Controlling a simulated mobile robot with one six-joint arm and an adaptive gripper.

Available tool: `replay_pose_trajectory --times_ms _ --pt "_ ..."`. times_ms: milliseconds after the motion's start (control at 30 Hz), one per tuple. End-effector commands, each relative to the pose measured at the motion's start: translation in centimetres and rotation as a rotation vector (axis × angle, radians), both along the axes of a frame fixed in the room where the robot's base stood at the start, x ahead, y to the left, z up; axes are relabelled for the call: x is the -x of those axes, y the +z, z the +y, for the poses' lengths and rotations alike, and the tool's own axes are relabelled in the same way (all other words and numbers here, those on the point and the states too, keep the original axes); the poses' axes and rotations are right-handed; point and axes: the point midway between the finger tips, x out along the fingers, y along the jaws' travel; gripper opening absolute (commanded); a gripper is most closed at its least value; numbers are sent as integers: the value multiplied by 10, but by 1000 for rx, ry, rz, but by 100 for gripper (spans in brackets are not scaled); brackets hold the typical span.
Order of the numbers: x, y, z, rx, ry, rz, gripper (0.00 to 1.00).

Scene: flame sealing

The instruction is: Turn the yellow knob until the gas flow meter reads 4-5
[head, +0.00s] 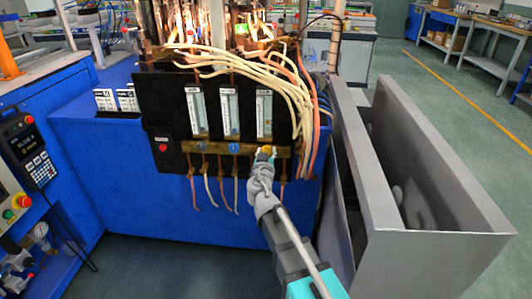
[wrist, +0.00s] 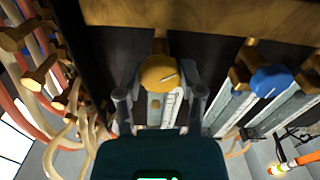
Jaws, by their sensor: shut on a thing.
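The yellow knob (head: 267,149) is at the right end of a brass bar on the black panel, under the rightmost gas flow meter (head: 264,113). The meter's reading is too small to tell. Part of the meter tube (wrist: 163,108) shows behind the knob.
A blue knob (head: 233,147) and two more flow meters (head: 229,112) are to the left. A red button (head: 162,147) is at the panel's left. Pale hoses (head: 285,67) hang at the upper right. A grey metal box (head: 430,245) stands close on the right.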

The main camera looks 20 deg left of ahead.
Motion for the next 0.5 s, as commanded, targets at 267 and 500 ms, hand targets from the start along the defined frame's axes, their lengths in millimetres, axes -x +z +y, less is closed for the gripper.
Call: replay_pose_trajectory --times_ms 267,500 --pt "-1 0 0 185 1 -44 3" --pt "-1 0 0 261 0 -63 3"
